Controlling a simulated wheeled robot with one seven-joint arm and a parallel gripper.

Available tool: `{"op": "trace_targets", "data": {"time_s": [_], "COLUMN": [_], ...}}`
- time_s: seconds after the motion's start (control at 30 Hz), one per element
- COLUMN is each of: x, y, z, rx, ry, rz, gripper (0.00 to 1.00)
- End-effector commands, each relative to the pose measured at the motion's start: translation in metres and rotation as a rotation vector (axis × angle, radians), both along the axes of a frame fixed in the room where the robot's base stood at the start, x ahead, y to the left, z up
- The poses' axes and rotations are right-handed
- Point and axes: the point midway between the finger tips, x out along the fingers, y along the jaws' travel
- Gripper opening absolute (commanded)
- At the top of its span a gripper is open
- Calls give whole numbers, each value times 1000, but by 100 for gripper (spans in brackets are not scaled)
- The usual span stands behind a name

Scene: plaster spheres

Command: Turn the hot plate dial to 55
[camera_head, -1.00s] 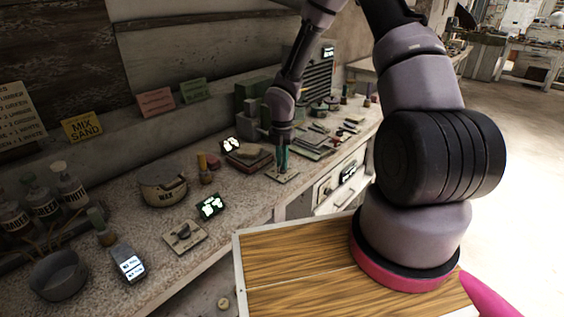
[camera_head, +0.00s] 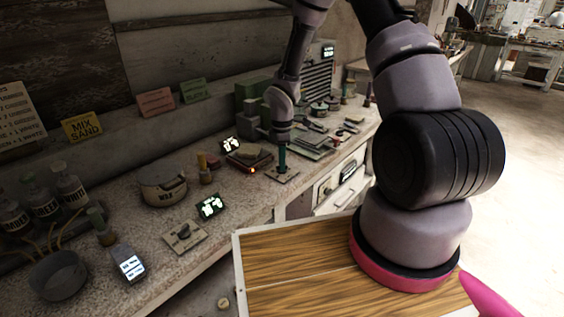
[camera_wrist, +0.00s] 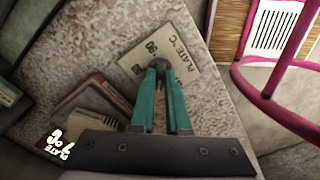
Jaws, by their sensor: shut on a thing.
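The hot plate dial sits on a small pale panel (camera_head: 285,176) near the bench's front edge. In the wrist view the panel (camera_wrist: 185,58) reads "PLATE °C" and shows a 90. My gripper (camera_head: 281,170) points down over this panel. Its green fingers (camera_wrist: 160,68) are shut on the dial's dark knob, which they mostly hide. The pointer's setting cannot be read. The hot plate (camera_head: 246,163) stands just left of the panel, with a small orange light glowing at its front corner. A lit display (camera_head: 231,145) behind it is too small to read; in the wrist view it appears upside down (camera_wrist: 56,144).
A second dial panel (camera_head: 184,236) and another lit display (camera_head: 211,206) lie farther left. A wax pot (camera_head: 163,183) and several bottles (camera_head: 40,200) stand on the bench. Books and tools lie right of my gripper. A wooden-topped surface (camera_head: 295,280) is in front.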

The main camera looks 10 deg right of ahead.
Motion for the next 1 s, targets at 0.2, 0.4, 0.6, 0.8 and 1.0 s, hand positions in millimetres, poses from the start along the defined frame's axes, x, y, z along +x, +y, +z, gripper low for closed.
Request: {"op": "trace_targets", "data": {"time_s": [0.2, 0.4, 0.6, 0.8, 1.0], "x": [1, 1, 1, 1, 1], "y": [0, 0, 0, 0, 0], "z": [1, 1, 1, 1, 1], "rx": [0, 0, 1, 1, 1], "ry": [-2, -2, -3, -3, -2], "rz": [-203, -394, -584, -774, -964], "gripper": [0, 0, 0, 0, 0]}}
